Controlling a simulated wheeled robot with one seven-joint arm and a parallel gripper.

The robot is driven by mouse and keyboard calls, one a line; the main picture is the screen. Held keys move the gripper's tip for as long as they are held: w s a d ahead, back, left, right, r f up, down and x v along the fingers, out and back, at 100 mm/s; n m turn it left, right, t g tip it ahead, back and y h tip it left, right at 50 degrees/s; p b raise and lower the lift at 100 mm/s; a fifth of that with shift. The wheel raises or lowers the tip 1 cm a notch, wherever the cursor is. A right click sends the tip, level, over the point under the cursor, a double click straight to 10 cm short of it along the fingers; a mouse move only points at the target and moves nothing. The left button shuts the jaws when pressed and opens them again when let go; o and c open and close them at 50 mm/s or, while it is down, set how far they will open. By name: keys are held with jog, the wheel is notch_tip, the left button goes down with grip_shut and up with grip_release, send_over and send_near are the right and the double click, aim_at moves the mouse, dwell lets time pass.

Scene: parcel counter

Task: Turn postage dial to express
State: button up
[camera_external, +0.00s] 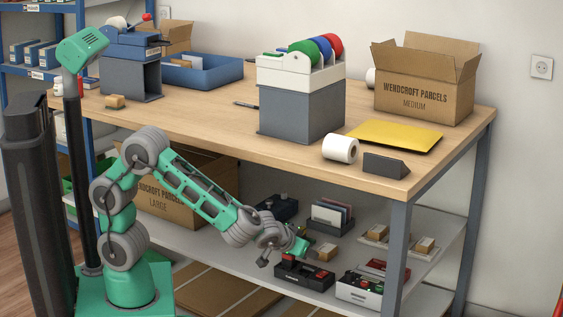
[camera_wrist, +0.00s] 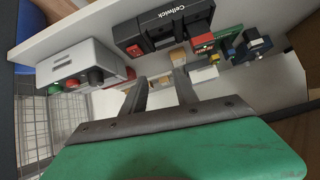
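No dial marking or "express" lettering is readable in either view. In the wrist view a grey box (camera_wrist: 72,56) has a black round knob (camera_wrist: 96,76) on its face, with small red and green parts beside it; it may carry the dial. It seems to match the pale box (camera_external: 359,290) on the lower shelf in the external view. My gripper (camera_wrist: 160,78) is open and empty, its two fingers apart and clear of the knob, which lies to their left. In the external view my gripper (camera_external: 300,252) reaches low beside the shelf; its fingertips are hard to make out.
A dark box marked Cellwick (camera_wrist: 165,28) with a red part sits beside the grey box; it also shows in the external view (camera_external: 303,275). Small cartons (camera_external: 325,251) and a card holder (camera_external: 331,217) share the shelf. The counter top (camera_external: 205,112) overhangs, and a table leg (camera_external: 397,262) stands at right.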

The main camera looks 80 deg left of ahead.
aim_at(346, 276)
jog(key=w+d+r+m+t+y, duration=0.1)
jog(key=w+d+t, duration=0.1)
jog(key=d+t, duration=0.25)
jog(key=w+d+r+t+y, duration=0.1)
jog(key=w+d+t, duration=0.2)
jog(key=d, duration=0.3)
jog(key=f+p, duration=0.1)
jog(key=f, duration=0.1)
jog(key=w+a+f+p, duration=0.1)
jog(key=f, duration=0.1)
jog(key=f+p, duration=0.1)
jog(key=f, duration=0.2)
jog(key=shift+w+a, duration=0.2)
jog(key=shift+w, duration=0.15)
jog(key=x, duration=0.3)
jog(key=b+x, duration=0.1)
jog(key=x, duration=0.1)
jog(key=shift+w+a+f, duration=0.2)
jog(key=shift+w, duration=0.15)
jog(key=shift+c, duration=0.2)
grip_shut()
